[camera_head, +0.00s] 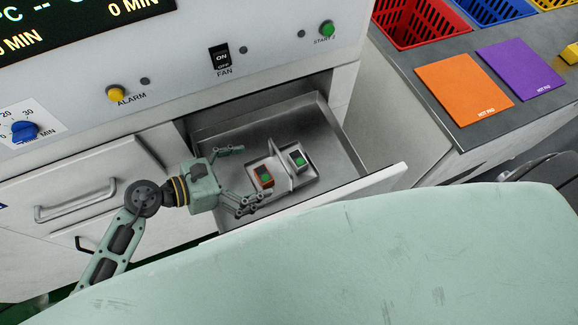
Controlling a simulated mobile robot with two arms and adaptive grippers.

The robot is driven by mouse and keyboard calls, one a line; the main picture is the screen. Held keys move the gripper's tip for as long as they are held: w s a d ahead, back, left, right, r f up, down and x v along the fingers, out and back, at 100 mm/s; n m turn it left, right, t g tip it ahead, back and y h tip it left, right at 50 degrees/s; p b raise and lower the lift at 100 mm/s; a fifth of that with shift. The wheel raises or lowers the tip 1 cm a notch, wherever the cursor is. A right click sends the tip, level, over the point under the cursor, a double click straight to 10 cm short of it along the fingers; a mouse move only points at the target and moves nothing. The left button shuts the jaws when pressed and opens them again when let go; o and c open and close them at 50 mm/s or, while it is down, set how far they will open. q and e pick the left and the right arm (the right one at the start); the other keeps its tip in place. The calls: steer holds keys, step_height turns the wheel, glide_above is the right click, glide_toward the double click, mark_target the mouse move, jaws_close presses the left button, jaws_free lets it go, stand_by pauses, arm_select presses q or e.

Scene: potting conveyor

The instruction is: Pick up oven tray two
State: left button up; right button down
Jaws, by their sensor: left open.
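A small metal tray (283,184) lies in an open drawer (385,182) under the oven front. An upright divider crosses it. An orange block with a green top (263,177) lies on the left of the divider, and a white block with a green top (298,158) on the right. I see no number on the tray. My left gripper (245,178) is open at the tray's left side, its fingers spread and pointing right. I cannot tell whether a finger touches the tray. My right gripper is not in view.
The oven panel (180,75) with knobs and switches overhangs the drawer's back. A closed drawer (75,198) is at the left. On the right counter lie an orange hot pad (464,88) and a purple hot pad (519,69), with a red basket (420,22) behind.

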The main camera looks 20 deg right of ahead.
mark_target(266, 173)
arm_select(q)
steer(key=p+x, duration=0.1)
steer(key=x, duration=0.2)
steer(key=shift+d, duration=0.25)
steer(key=p+x, duration=0.1)
steer(key=x, duration=0.2)
steer(key=shift+w+d+f+p, duration=0.1)
steer(key=shift+d+p, duration=0.2)
steer(key=shift+d, duration=0.05)
steer(key=shift+d+f, duration=0.3)
steer(key=shift+d, duration=0.1)
steer(key=c, duration=0.9)
steer(key=shift+w+r, duration=0.1)
steer(key=shift+c, duration=0.5)
